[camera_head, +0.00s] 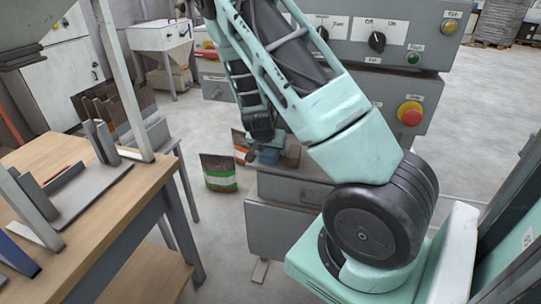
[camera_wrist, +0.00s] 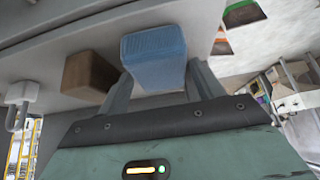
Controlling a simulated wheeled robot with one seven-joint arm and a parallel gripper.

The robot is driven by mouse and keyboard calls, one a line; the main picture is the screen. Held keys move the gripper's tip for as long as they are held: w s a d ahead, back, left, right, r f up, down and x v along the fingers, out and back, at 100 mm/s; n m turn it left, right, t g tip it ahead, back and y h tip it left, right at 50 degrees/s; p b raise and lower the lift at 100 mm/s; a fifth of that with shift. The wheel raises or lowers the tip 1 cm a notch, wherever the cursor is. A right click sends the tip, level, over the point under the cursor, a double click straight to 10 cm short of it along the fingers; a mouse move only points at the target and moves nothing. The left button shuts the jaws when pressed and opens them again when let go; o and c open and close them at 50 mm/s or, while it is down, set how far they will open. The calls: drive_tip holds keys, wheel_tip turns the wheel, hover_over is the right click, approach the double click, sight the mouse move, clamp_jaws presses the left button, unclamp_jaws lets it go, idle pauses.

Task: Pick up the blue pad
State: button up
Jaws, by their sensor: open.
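The blue pad (camera_wrist: 153,58) is a block with a ribbed face. It sits on a grey surface in the wrist view, and a small part of it shows in the head view (camera_head: 268,157) beneath my arm's end. My gripper (camera_wrist: 161,76) is open, with one finger on each side of the pad's near end. I cannot tell whether either finger touches it. In the head view my gripper (camera_head: 258,139) is dark, small and partly hidden by my arm.
A brown block (camera_wrist: 90,74) sits just left of the pad; it shows right of it in the head view (camera_head: 292,155). A padlock (camera_wrist: 20,93) hangs at the far left. A green-banded bag (camera_head: 219,173) stands nearby. A control panel (camera_head: 390,90) rises behind; a wooden table (camera_head: 110,205) is at left.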

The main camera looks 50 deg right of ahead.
drive_tip(key=shift+w+d+f, duration=0.1)
drive_tip(key=shift+d+f, duration=0.15)
drive_tip(key=shift+f, duration=0.25)
drive_tip(key=c, duration=0.8)
drive_tip(key=shift+o, duration=0.2)
drive_tip(key=shift+a+r, duration=0.35)
drive_tip(key=shift+r, duration=0.05)
drive_tip(key=s+a+r+p, duration=0.1)
drive_tip(key=a+r, duration=0.1)
drive_tip(key=a, duration=0.2)
drive_tip(key=s+a+r+p, duration=0.1)
drive_tip(key=s+a+r, duration=0.1)
drive_tip(key=a+r, duration=0.1)
drive_tip(key=s+a+r+p, duration=0.1)
drive_tip(key=s+a+r, duration=0.1)
drive_tip(key=a, duration=0.3)
drive_tip(key=shift+s+a+r, duration=0.1)
drive_tip(key=shift+s+r, duration=0.05)
